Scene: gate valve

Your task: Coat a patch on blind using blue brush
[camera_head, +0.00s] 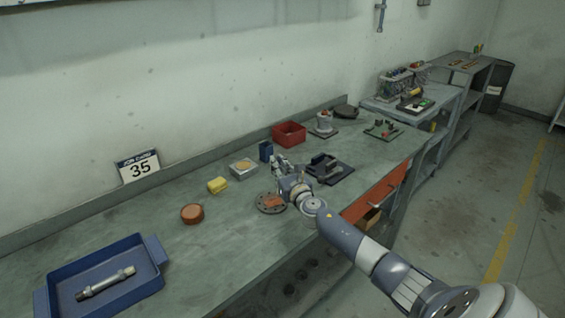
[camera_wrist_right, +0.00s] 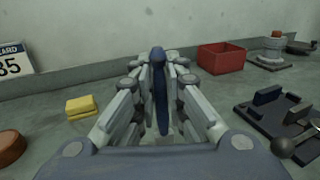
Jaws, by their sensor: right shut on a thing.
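My right gripper (camera_head: 278,162) is over the bench, behind the blind. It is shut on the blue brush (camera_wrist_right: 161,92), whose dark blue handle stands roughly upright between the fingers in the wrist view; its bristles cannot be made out. The blind (camera_head: 262,207), a dark round flange with holes, lies flat on the bench, nearer the front edge and below the gripper in the head view. An orange-brown patch (camera_head: 274,201) shows on its top face, and my wrist partly covers its right side. My left gripper is not in view.
A square tin (camera_head: 243,168), yellow sponge (camera_head: 217,185), brown round pot (camera_head: 192,213) and blue tray (camera_head: 150,283) lie to the left. A red bin (camera_head: 289,133) and black fixture (camera_head: 328,169) are to the right.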

